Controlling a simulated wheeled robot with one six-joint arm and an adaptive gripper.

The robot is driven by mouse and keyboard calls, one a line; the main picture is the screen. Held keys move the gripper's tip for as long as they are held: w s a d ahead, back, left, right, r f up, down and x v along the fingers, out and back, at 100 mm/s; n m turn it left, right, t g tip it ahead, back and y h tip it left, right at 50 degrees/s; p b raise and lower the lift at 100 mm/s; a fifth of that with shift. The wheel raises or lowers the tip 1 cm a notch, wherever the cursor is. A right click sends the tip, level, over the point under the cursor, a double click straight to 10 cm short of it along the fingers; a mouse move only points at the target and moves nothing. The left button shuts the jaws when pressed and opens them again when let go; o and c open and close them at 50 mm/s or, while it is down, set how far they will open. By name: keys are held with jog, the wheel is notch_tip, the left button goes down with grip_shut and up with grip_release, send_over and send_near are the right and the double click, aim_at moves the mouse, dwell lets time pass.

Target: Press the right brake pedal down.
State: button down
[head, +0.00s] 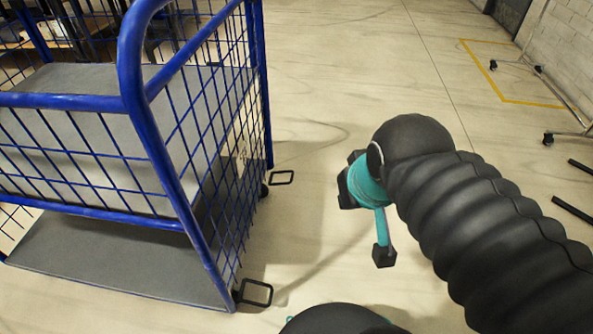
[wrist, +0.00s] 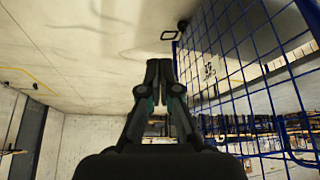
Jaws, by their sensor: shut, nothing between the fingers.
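Two black loop-shaped pedals stick out near the floor on the right side of the blue cart. One pedal (head: 282,177) is at the cart's far corner and the other pedal (head: 255,293) is at its near corner. A single pedal (wrist: 169,35) shows at the top of the wrist view, beside a dark caster. My gripper (wrist: 160,65) is shut and empty, with its fingertips together; the pedal appears beyond them, with a gap between. In the head view my arm's end is right of the cart, apart from both pedals; its fingertips are not clear there.
The blue wire-mesh cart (head: 150,120) with grey shelves fills the left; its mesh side (wrist: 225,50) is close right of my gripper in the wrist view. The pale floor (head: 330,70) right of the cart is open. Rack legs with casters (head: 548,139) stand by the right wall.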

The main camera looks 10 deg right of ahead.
jog(key=shift+w, duration=0.1)
jog(key=w+f+m+g+b, duration=0.1)
jog(key=w+f, duration=0.2)
jog(key=w, duration=1.2)
jog(key=w+f+m+b, duration=0.1)
jog(key=w+f, duration=0.1)
jog(key=w, duration=1.2)
jog(key=w+f, duration=0.6)
jog(key=f, duration=0.3)
jog(key=w+f+m, duration=0.1)
jog(key=w+f, duration=0.6)
jog(key=f, duration=0.3)
jog(key=w+f+g, duration=0.1)
jog(key=w+f, duration=0.6)
jog(key=f, duration=0.3)
jog(key=shift+d+f+m+b, duration=0.2)
jog(key=shift+f+m+b, duration=0.1)
jog(key=shift+b, duration=0.1)
jog(key=shift+w+f, duration=0.1)
